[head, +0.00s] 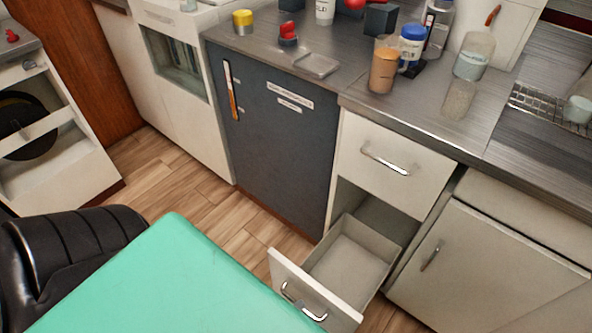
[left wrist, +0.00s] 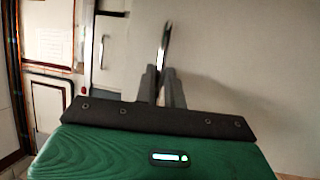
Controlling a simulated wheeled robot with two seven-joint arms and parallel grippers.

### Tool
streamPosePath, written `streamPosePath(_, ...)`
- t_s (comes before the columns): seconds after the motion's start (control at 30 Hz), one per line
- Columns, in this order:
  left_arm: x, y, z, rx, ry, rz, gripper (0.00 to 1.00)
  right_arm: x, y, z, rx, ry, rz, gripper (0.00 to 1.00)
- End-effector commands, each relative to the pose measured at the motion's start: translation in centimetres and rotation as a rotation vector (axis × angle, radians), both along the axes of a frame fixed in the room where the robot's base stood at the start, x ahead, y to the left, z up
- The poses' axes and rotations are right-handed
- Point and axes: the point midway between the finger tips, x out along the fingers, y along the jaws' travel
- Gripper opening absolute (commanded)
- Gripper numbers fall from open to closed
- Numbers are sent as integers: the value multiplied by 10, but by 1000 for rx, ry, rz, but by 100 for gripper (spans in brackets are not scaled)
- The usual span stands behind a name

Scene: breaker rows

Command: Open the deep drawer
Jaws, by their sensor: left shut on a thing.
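The deep drawer (head: 350,262) is the lower one in the white unit and stands pulled well out; its grey inside is empty. Its front carries a curved metal handle (head: 314,314), which also shows edge-on in the left wrist view (left wrist: 163,45). My left gripper (left wrist: 162,82) is shut on this handle, its two grey fingers on either side of the bar. In the head view the green part of my own body hides most of that gripper. My right gripper is not in view.
A shut upper drawer (head: 392,160) is above the open one. A dark cabinet door (head: 275,135) is left of it and a white cupboard door (head: 480,265) right. The counter above holds cups (head: 384,72), bottles and a metal tray (head: 317,65). Bare wooden floor (head: 190,185) lies left.

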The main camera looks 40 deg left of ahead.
Motion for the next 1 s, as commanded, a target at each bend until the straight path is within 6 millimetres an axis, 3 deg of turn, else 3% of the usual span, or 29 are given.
streamPosePath(0.17,0,0,-1,2,1,0,0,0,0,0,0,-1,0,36)
streamPosePath(0.2,0,0,-1,2,1,0,15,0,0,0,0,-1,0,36)
streamPosePath(0.3,0,0,-1,1,2,0,33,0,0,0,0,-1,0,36)
streamPosePath(0.67,-4,2,-1,1,2,-1,33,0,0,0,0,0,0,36)
streamPosePath(0.77,-15,7,-4,1,3,-1,33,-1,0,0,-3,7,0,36)
streamPosePath(1.0,-63,29,-14,3,5,-2,33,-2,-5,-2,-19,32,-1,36)
